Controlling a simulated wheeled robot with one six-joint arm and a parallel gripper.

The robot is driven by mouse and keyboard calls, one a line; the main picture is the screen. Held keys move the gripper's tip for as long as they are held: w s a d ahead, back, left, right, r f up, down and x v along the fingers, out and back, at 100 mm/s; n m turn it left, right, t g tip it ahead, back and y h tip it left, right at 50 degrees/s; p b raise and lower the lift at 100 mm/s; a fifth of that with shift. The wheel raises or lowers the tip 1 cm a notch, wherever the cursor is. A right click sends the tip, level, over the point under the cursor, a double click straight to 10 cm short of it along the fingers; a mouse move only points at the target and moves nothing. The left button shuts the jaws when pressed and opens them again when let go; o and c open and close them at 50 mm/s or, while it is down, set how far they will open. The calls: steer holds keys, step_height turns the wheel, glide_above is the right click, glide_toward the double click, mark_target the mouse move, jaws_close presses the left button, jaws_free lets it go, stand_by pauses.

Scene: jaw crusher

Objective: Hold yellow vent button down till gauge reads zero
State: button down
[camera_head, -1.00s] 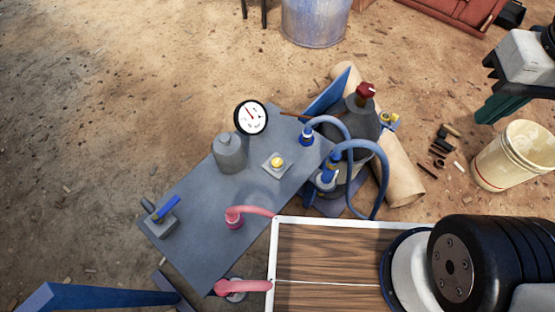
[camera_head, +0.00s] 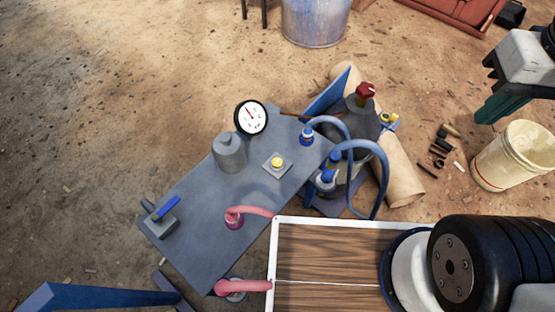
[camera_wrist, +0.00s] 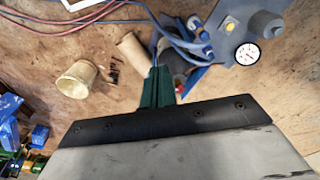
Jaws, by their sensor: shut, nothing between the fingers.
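The yellow vent button (camera_head: 277,162) sits on a small square grey plate on the blue-grey panel, and nothing touches it. It also shows in the wrist view (camera_wrist: 230,27). The round white gauge (camera_head: 251,118) stands at the panel's upper edge. Its red needle points up and left, but the numbers are too small to read. The gauge also shows in the wrist view (camera_wrist: 247,54). My gripper (camera_head: 487,120) is at the upper right, well away from the button and to its right. Its green fingers (camera_wrist: 158,72) are shut and empty in the wrist view.
A grey cylinder (camera_head: 229,153) stands beside the button. Blue hoses (camera_head: 362,146), a tank with a red knob (camera_head: 366,91) and a cardboard roll (camera_head: 402,175) lie between panel and gripper. A cream bucket (camera_head: 512,158) stands below the gripper. A blue-handled valve (camera_head: 163,212) is at the panel's left end.

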steer(key=n+t+h, duration=0.5)
steer(key=n+t, duration=0.2)
steer(key=n, duration=1.4)
glide_above(274, 164)
step_height(274, 164, down, 32)
steer(key=r, duration=0.1)
steer(key=shift+f, duration=0.25)
steer(key=shift+f, duration=4.4)
